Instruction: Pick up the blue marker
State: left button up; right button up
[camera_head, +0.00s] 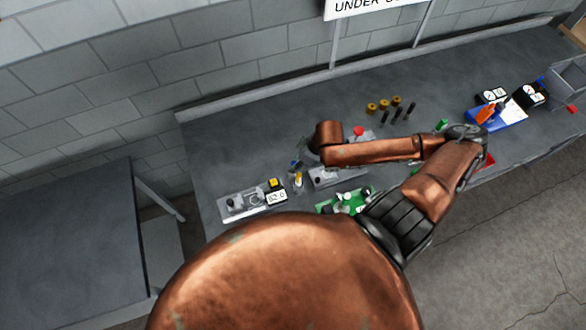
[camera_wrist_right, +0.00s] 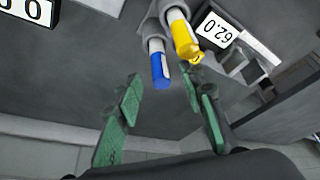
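The blue marker (camera_wrist_right: 159,70) stands in a grey holder (camera_wrist_right: 150,28) in the right wrist view, beside a yellow marker (camera_wrist_right: 184,40). In the head view the yellow marker (camera_head: 298,179) shows near the left part of the bench, with a small blue spot just behind it that may be the blue marker. My right gripper (camera_wrist_right: 160,82) is open, with green finger pads. The blue marker's end shows between the fingertips, with a gap visible on both sides; I cannot tell how deep it is between them. My left gripper is not in view.
On the bench (camera_head: 230,160), a red button (camera_head: 359,131), a green board (camera_head: 343,203) and several brass and black pieces stand around my right arm. A blue tray (camera_head: 510,122) lies far right.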

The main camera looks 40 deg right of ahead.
jog(key=x, duration=0.3)
jog(key=shift+f, duration=0.1)
grip_shut()
dwell(0.4)
